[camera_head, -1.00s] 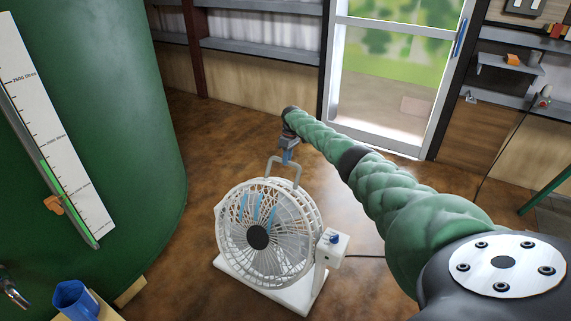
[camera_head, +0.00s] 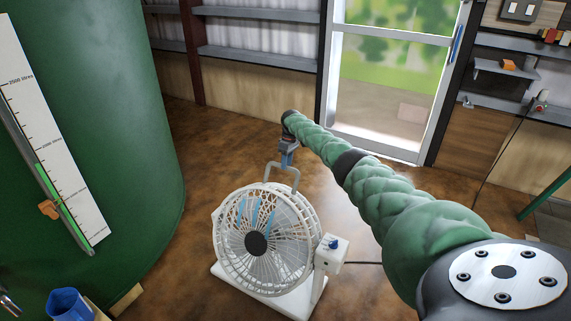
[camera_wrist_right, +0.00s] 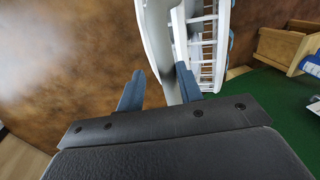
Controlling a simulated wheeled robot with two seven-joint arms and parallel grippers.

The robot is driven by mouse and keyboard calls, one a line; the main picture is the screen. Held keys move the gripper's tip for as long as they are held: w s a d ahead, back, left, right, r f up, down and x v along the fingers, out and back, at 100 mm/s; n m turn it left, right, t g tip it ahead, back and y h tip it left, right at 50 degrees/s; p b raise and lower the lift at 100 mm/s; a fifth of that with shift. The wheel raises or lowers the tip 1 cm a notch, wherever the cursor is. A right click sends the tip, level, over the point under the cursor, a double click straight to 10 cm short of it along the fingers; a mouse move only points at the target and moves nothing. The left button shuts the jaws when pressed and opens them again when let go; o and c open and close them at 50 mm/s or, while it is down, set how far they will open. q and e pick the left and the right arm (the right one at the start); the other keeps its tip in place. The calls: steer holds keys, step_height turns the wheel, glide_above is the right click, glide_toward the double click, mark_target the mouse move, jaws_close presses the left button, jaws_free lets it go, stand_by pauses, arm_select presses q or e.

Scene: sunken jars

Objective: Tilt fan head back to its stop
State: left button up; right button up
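The white fan (camera_head: 267,240) stands on its base on the brown floor, its round grille facing me and tipped somewhat upward. A grey loop handle (camera_head: 282,168) rises from the top of the fan head. My right gripper (camera_head: 287,157) is at the top of this handle, reaching down from above. In the right wrist view, its two blue fingers (camera_wrist_right: 158,88) stand apart with a pale bar of the fan (camera_wrist_right: 160,40) running between them. A gap shows beside the left finger; the bar lies close to the right one. My left gripper is not in view.
A large green tank (camera_head: 125,130) with a level scale fills the left. A blue cup (camera_head: 68,304) stands at the bottom left. A blue knob (camera_head: 334,243) sits on the fan's side box. Open floor lies behind the fan, towards the glass door (camera_head: 390,85).

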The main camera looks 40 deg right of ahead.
steer(key=shift+o, duration=0.8)
steer(key=shift+d+f, duration=0.25)
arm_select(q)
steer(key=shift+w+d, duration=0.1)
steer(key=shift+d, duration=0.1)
arm_select(e)
steer(key=shift+a, duration=0.2)
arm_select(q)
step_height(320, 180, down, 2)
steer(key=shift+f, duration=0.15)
arm_select(e)
step_height(320, 180, up, 8)
steer(key=d, duration=0.1)
steer(key=shift+w+d+f, duration=0.2)
steer(key=shift+w+d, duration=0.1)
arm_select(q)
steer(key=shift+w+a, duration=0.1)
